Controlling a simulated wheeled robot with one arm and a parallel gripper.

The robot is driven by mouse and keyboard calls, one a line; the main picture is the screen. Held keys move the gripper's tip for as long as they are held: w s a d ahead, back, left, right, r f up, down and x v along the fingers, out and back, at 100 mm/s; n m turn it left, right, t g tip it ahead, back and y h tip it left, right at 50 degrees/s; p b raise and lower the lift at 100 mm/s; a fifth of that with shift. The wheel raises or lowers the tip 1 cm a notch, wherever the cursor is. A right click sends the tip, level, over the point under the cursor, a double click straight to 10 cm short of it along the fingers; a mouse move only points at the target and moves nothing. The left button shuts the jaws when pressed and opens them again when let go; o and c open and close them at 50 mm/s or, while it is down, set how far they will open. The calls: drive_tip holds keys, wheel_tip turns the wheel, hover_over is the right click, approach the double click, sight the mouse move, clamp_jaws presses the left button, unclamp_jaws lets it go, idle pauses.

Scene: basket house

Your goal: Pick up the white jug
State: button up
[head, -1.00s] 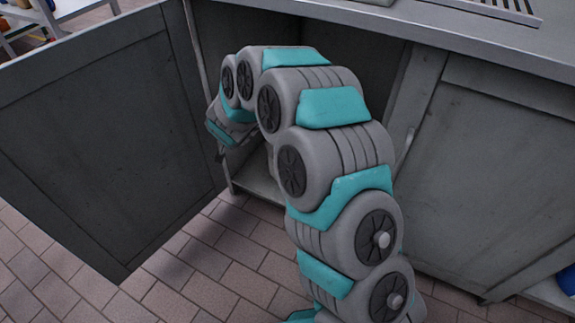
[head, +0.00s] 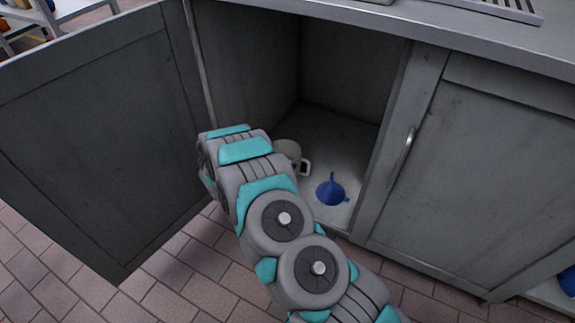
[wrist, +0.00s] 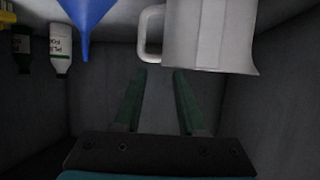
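The white jug (head: 288,151) stands on the cupboard floor inside the open cupboard, with its handle on the right. My arm hides part of it in the head view. In the wrist view the jug (wrist: 208,38) fills the top, right of centre, and looks upside down. Its handle (wrist: 146,34) points left, just above my fingertips in the picture. My gripper (wrist: 160,73) is open, with nothing visible between its fingers. The fingertips appear just short of the handle; I cannot tell the exact gap. My gripper is hidden behind my arm in the head view.
A blue funnel (head: 331,191) stands beside the jug on the cupboard floor. The wrist view also shows a white bottle (wrist: 60,50) and a dark bottle (wrist: 22,42). The open cupboard door (head: 110,140) is at left, a closed door (head: 465,170) at right.

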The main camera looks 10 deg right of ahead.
drive_tip(key=x, duration=0.5)
drive_tip(key=shift+w+a+f, duration=0.1)
drive_tip(key=shift+w+a, duration=0.05)
drive_tip(key=shift+w, duration=0.15)
clamp_jaws()
idle(1.1)
